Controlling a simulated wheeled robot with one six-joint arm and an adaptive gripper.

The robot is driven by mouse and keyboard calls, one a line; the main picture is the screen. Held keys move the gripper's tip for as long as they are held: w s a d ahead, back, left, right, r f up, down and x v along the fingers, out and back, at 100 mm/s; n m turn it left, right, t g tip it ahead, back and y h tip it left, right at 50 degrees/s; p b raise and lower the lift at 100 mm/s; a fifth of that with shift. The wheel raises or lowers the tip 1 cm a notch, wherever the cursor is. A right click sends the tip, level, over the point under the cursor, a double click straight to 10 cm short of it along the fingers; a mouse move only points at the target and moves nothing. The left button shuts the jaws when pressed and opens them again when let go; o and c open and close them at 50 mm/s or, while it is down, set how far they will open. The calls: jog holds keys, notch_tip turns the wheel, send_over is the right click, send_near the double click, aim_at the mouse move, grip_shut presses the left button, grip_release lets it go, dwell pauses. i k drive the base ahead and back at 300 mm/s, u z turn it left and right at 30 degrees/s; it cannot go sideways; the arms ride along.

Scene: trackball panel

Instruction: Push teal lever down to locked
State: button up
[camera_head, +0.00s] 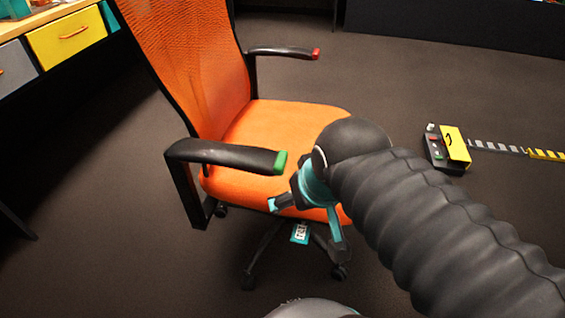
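An orange mesh office chair (270,135) stands in the middle of the head view. Below the front of its seat is a small teal piece with a white marked label (300,233). It may be the teal lever, but its position and the label's wording are too small to read. My gripper (306,222) is in front of the seat edge, with its teal and dark fingers spread apart and nothing seen between them. The teal piece appears between and below the fingers. I cannot tell whether they touch it. My arm hides part of the seat's right side.
The chair's near armrest (225,156) with a green end lies left of my gripper. A yellow and black box (447,148) and a striped strip (500,148) lie on the floor at right. A desk with a yellow drawer (68,38) is at upper left. Floor at left is clear.

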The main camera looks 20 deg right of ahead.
aim_at(300, 234)
jog(key=z, duration=0.7)
jog(key=k, duration=0.75)
jog(key=u, duration=0.3)
